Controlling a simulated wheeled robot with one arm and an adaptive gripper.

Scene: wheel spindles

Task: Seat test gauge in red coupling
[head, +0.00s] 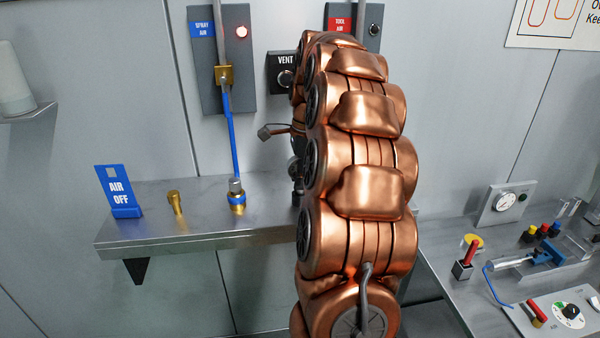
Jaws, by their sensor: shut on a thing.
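My gripper (297,188) shows only as a dark sliver at the left edge of my copper arm, just above the shelf. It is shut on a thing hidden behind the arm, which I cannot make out. I cannot pick out the test gauge. The red coupling is not visible; the red TOOL AIR label (340,26) shows on the right wall panel, and the area below it is covered by my arm.
A steel shelf (170,235) carries a blue AIR OFF sign (119,191), a brass fitting (177,203) and a blue-banded coupling (237,198) on a blue hose (233,130). A bench (455,285) at right holds a dial box (508,203) and several tools.

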